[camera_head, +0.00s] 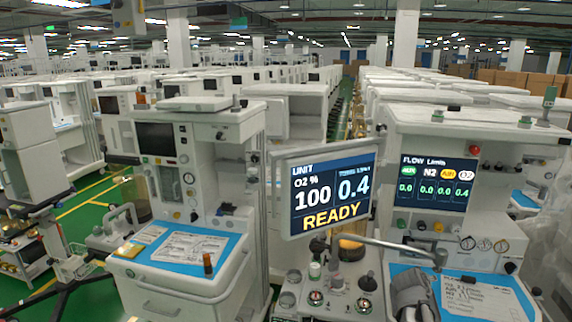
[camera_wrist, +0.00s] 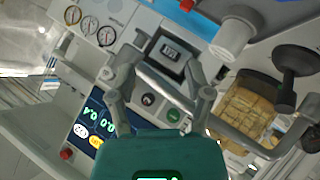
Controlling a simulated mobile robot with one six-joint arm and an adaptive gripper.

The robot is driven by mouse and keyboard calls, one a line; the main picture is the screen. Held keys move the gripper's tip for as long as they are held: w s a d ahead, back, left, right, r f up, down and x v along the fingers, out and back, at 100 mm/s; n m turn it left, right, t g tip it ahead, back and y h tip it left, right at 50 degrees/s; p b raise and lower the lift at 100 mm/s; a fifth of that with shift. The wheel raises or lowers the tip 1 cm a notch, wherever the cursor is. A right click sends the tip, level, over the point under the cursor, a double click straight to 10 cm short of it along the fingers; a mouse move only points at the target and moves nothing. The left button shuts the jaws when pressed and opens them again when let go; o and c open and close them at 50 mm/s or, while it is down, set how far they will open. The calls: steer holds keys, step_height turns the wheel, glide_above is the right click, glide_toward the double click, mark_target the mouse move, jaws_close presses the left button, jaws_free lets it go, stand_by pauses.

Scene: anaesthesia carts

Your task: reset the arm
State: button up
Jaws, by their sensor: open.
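My gripper (camera_wrist: 163,60) shows in the wrist view with its two grey fingers spread apart. Nothing is held between them. It is in front of an anaesthesia cart's panel, which appears turned in this view. A lit flow display (camera_wrist: 92,122) lies left of the fingers, with round gauges (camera_wrist: 90,26) at the upper left. I cannot tell whether the fingers touch anything. In the head view, the gripper is not clearly made out.
The right cart (camera_head: 450,120) carries a flow display (camera_head: 433,183). A READY monitor (camera_head: 325,193) stands beside it at centre. A left cart (camera_head: 200,130) has a blue-topped tray (camera_head: 225,258) with papers and a small brown bottle (camera_head: 207,263). Rows of carts fill the background; green floor shows at left.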

steer(key=s+a+f+g+y, duration=0.2)
steer(key=s+a, duration=0.3)
steer(key=a, duration=0.3)
steer(key=s+a+f+g+y+p, duration=0.1)
steer(key=s+a+f+g+y, duration=0.1)
steer(key=s+a, duration=0.3)
steer(key=s+a+f+g+y+p, duration=0.1)
steer(key=s+a+g+y, duration=0.3)
steer(key=a, duration=0.8)
steer(key=shift+s+f, duration=0.4)
steer(key=shift+f, duration=0.2)
steer(key=shift+c, duration=0.6)
steer(key=shift+a, duration=0.15)
